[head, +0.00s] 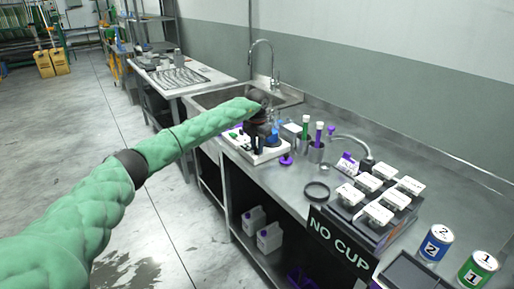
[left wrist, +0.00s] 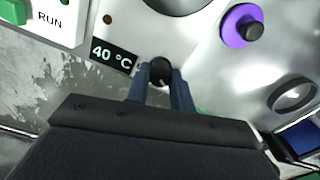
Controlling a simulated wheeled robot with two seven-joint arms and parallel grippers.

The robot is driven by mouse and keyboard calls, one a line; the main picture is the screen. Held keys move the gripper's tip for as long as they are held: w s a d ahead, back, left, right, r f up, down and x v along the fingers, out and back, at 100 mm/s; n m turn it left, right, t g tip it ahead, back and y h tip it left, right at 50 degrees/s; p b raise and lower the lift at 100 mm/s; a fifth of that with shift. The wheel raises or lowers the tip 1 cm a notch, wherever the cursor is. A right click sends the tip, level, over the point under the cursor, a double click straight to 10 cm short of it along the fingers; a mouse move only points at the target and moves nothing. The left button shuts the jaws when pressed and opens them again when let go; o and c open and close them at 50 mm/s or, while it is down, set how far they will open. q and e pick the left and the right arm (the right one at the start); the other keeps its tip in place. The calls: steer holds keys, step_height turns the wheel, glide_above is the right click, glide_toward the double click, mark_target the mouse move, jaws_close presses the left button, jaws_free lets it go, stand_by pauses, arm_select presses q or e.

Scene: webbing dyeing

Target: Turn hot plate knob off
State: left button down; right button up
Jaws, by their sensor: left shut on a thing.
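The hot plate (head: 268,154) is a white unit on the steel counter, mostly hidden behind my left gripper in the head view. In the left wrist view its light front (left wrist: 121,29) carries a black display (left wrist: 113,56) reading 40 °C and a small black knob (left wrist: 160,70). My left gripper (left wrist: 161,78) has its two blue fingers closed on either side of this knob. In the head view the left gripper (head: 259,131) is dark and over the hot plate's front. The knob is hidden there. My right gripper is not in view.
A purple knob-like piece (left wrist: 242,26) and a grey ring (left wrist: 292,95) lie right of the hot plate. A RUN switch box (left wrist: 50,18) is at left. The counter (head: 300,176) also holds tubes, a NO CUP rack (head: 341,243) and cans.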

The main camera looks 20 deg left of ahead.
arm_select(q)
steer(key=shift+r, duration=0.15)
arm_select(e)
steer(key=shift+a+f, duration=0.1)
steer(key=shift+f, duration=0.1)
arm_select(q)
steer(key=c, duration=1.2)
jaws_free()
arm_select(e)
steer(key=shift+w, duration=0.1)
arm_select(q)
steer(key=shift+r, duration=0.4)
step_height(320, 180, up, 7)
steer(key=shift+f+b, duration=0.1)
steer(key=shift+b, duration=0.9)
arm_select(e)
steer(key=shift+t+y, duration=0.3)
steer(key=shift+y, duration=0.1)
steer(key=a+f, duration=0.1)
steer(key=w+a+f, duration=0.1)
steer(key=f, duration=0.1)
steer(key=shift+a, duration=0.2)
